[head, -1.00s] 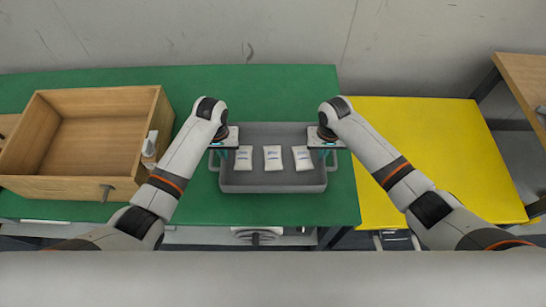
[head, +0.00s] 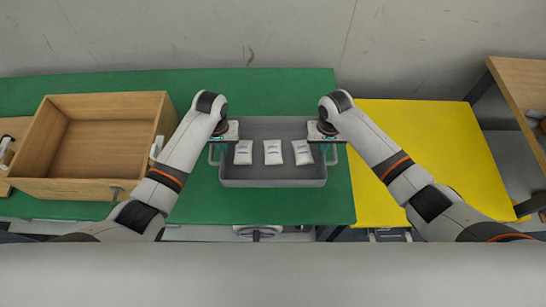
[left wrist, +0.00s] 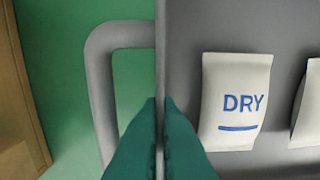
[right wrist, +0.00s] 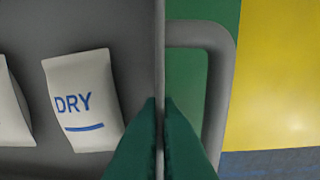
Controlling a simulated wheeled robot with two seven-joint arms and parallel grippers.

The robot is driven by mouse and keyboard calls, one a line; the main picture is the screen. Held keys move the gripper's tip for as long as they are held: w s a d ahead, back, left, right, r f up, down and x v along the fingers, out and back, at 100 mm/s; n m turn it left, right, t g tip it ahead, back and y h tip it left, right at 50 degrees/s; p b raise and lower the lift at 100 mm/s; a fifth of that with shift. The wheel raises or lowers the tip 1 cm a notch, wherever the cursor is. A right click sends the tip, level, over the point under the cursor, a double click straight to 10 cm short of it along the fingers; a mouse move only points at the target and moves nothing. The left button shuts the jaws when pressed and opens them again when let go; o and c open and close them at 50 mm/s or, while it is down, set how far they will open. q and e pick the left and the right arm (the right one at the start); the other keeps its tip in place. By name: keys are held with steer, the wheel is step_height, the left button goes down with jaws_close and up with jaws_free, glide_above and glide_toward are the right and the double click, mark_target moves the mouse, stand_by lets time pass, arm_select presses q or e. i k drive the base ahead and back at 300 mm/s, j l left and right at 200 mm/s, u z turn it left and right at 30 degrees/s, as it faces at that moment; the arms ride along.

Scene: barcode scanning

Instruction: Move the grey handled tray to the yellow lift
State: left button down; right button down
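The grey handled tray (head: 273,182) is over the right part of the green table, left of the yellow lift (head: 435,150). Three white packets (head: 273,152) lie in it; "DRY" is readable on one in the left wrist view (left wrist: 236,102). My left gripper (head: 221,142) is shut on the tray's left wall, beside the left handle (left wrist: 100,75), with one green finger on each side. My right gripper (head: 324,142) is shut the same way on the right wall, beside the right handle (right wrist: 220,85). Any gap beneath the tray is hard to see.
A wooden box (head: 105,145) stands on the green table (head: 275,87) at the left. The visible top of the yellow lift is bare. A wooden desk (head: 525,85) stands at the far right, and a grey wall (head: 280,35) is behind.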

mark_target(421, 155)
steer(key=i+l, duration=0.1)
steer(key=l, duration=0.85)
steer(key=i+l, duration=0.1)
steer(key=l, duration=1.8)
steer(key=i, duration=0.05)
